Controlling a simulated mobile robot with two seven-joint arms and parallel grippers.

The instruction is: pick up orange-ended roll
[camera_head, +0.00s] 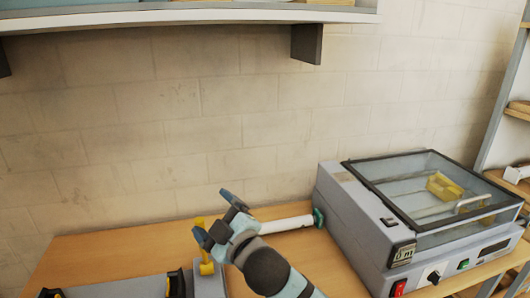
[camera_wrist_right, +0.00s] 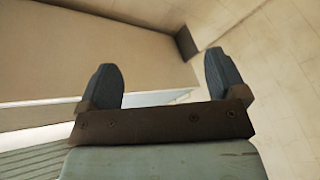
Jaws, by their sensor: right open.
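A white roll (camera_head: 283,224) lies on the wooden table against the wall, with a green cap at its right end. Its left end is hidden behind my right gripper, so I cannot tell that end's colour. No orange end shows clearly in either view. My right gripper (camera_head: 213,217) is open in front of the roll's left side, pointing up and left. In the right wrist view its two dark fingers (camera_wrist_right: 160,68) stand apart with nothing between them. My left gripper is not in view.
A grey machine with a glass lid (camera_head: 420,190) stands on the table (camera_head: 120,246) at right. A grey unit with a yellow lever (camera_head: 206,262) sits at the front left, partly cut off. A wall shelf (camera_head: 180,16) with a dark bracket (camera_head: 307,43) hangs above.

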